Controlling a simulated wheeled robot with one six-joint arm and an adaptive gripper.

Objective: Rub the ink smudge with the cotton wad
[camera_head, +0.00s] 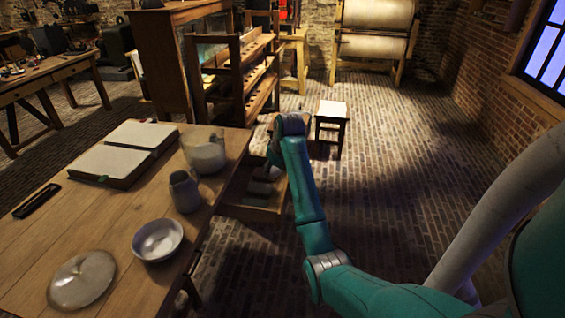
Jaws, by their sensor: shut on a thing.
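My gripper (267,174) is small and dim in the picture, low over the open drawer (252,213) at the table's right side. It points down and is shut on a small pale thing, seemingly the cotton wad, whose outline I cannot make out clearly. My wrist and the table's edge partly hide that spot. I cannot pick out the ink smudge anywhere in this view.
The wooden table (95,225) holds an open book (125,150), a glass jar with pale contents (205,152), a grey jug (185,191), a bowl (158,240), a glass lid (82,278) and a dark tray (37,201). A stool (331,117) stands beyond; brick floor is clear at right.

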